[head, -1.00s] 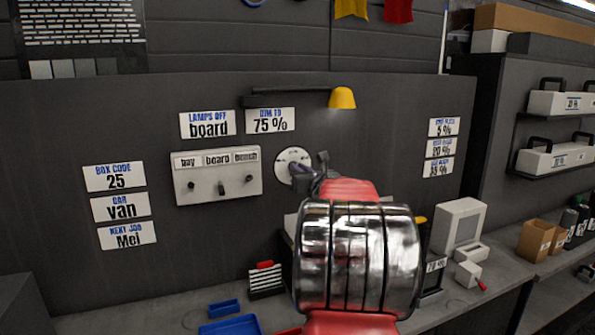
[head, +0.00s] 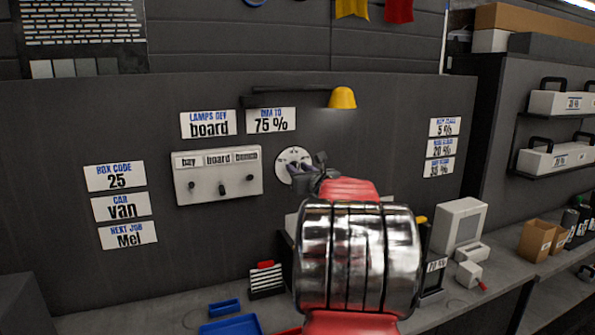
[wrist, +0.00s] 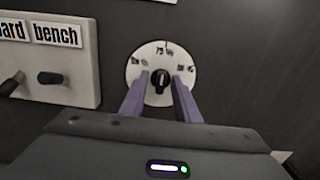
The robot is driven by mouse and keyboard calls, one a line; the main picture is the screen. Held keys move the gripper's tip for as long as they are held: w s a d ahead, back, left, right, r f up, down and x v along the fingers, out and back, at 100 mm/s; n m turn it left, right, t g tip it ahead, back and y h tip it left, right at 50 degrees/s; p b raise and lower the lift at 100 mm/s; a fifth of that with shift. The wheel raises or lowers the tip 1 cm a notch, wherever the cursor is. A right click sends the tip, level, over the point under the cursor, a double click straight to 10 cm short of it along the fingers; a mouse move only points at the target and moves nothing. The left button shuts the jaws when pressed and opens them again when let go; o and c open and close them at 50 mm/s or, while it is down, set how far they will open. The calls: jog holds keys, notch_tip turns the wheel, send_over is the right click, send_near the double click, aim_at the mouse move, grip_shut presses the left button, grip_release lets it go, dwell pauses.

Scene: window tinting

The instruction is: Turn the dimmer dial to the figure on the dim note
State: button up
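The dim note (head: 270,120) on the dark panel reads "DIM TO 75 %". The dimmer dial (head: 293,160) is a round white plate below it, partly hidden by my gripper in the head view. In the wrist view the dial plate (wrist: 160,52) shows whole, with a black knob (wrist: 160,82) at its middle and small blurred figures around it. The knob stands roughly upright; I cannot tell its exact setting. My gripper (wrist: 160,78) is open, its two purple fingers on either side of the knob, with visible gaps. It also shows in the head view (head: 311,166).
A switch box (head: 217,176) with several toggles sits left of the dial; its edge is near my left finger. A yellow lamp (head: 342,98) juts out above. Other notes (head: 121,207) hang at the left. The bench (head: 150,318) below holds blue trays and a grey monitor (head: 460,226).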

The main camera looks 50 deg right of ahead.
jog(key=shift+s, duration=0.15)
jog(key=v, duration=1.3)
jog(key=shift+s+a, duration=0.15)
jog(key=shift+s, duration=0.05)
jog(key=shift+f, duration=0.1)
dwell(0.4)
